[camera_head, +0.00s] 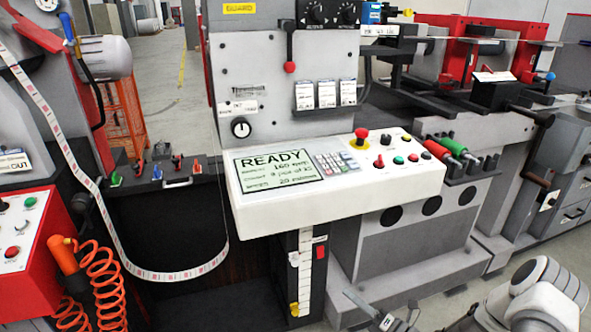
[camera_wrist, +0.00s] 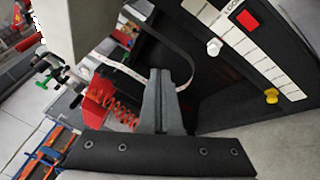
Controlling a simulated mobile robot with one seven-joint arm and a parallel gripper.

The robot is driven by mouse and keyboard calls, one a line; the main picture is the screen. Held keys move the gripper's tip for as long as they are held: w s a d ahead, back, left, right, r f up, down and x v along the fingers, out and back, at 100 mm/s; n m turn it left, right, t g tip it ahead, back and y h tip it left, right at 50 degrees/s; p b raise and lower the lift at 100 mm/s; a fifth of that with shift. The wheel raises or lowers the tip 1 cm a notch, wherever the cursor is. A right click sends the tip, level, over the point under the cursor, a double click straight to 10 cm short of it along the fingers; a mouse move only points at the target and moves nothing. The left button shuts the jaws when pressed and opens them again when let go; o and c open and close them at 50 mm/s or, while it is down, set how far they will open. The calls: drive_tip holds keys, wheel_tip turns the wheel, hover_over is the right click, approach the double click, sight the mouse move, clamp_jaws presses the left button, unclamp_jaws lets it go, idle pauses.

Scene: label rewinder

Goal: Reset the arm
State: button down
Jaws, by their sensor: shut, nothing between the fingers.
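My gripper (camera_wrist: 160,80) stands in the middle of the wrist view. Its two grey fingers are pressed together with nothing between them. In the head view my white and grey arm enters at the lower right, low in front of the machine. The label rewinder's white control panel (camera_head: 410,190) sits above and left of the arm, with a display reading READY (camera_head: 278,170). The gripper is apart from the machine parts.
A white scale strip (camera_head: 305,262) with a yellow knob and a red tab runs down below the panel. A label web (camera_head: 75,175) hangs in a loop at the left. An orange coiled hose (camera_head: 100,285) hangs beside a red control box (camera_head: 22,238). Floor shows at the lower right.

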drive_tip(key=s+a+r+n+g+h, duration=0.1)
drive_tip(key=s+a+r+n+g, duration=0.2)
drive_tip(key=s+r+n+g, duration=0.25)
drive_tip(key=s+a+r+n+g+h, duration=0.15)
drive_tip(key=r+n+g, duration=0.25)
drive_tip(key=r+n, duration=0.4)
drive_tip(key=s+a+r+n+g, duration=0.3)
drive_tip(key=s+r+n+g, duration=0.15)
drive_tip(key=n, duration=0.45)
drive_tip(key=s+d+r+n+t+h, duration=0.3)
drive_tip(key=s+r+n+h, duration=0.2)
drive_tip(key=s+r+n, duration=0.25)
drive_tip(key=s+d+r+n+t+h, duration=0.3)
drive_tip(key=s+r+n+h, duration=0.3)
drive_tip(key=r+n, duration=0.25)
wheel_tip(320, 180, up, 20)
drive_tip(key=p, duration=2)
drive_tip(key=shift+s+d+n, duration=0.15)
drive_tip(key=shift+s+n, duration=0.2)
drive_tip(key=shift+n, duration=0.1)
